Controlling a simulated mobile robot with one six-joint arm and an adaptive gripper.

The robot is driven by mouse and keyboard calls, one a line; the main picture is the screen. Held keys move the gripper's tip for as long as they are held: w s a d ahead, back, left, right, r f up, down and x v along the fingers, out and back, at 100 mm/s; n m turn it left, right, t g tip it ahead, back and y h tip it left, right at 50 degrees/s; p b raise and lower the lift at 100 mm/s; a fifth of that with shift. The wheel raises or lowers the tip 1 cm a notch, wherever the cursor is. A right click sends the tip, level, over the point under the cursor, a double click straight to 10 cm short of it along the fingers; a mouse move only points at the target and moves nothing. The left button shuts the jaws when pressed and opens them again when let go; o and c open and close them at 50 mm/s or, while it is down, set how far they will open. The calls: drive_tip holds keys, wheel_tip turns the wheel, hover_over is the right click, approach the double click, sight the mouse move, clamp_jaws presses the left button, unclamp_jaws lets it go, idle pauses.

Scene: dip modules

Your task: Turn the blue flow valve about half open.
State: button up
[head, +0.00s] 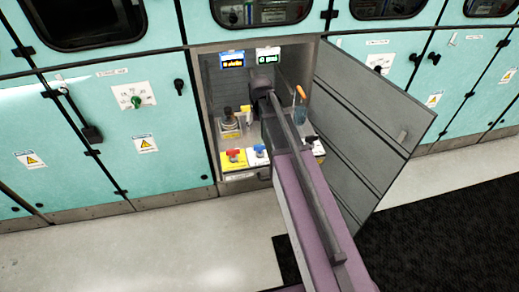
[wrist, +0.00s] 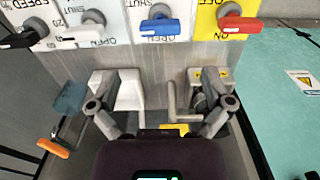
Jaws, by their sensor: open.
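The blue flow valve (head: 258,150) sits on a white panel at the front of the open cabinet, right of a red valve (head: 234,155). In the wrist view the blue handle (wrist: 160,27) is at top centre, lying roughly crosswise. Upside-down SHUT and OPEN lettering is partly visible beside it. My gripper (wrist: 160,100) is open, with its two fingers spread and apart from the handle. In the head view my arm reaches into the cabinet and hides the gripper's tips.
The red handle (wrist: 242,24) on yellow is beside the blue one; a black handle (wrist: 22,39) is on the other side. A cup (head: 300,114) holds an orange-handled tool (head: 300,93). The open grey door (head: 365,125) stands right of my arm.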

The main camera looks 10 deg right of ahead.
sight(260, 145)
drive_tip(key=shift+f+b, duration=4.45)
drive_tip(key=shift+f, duration=0.3)
drive_tip(key=c, duration=1)
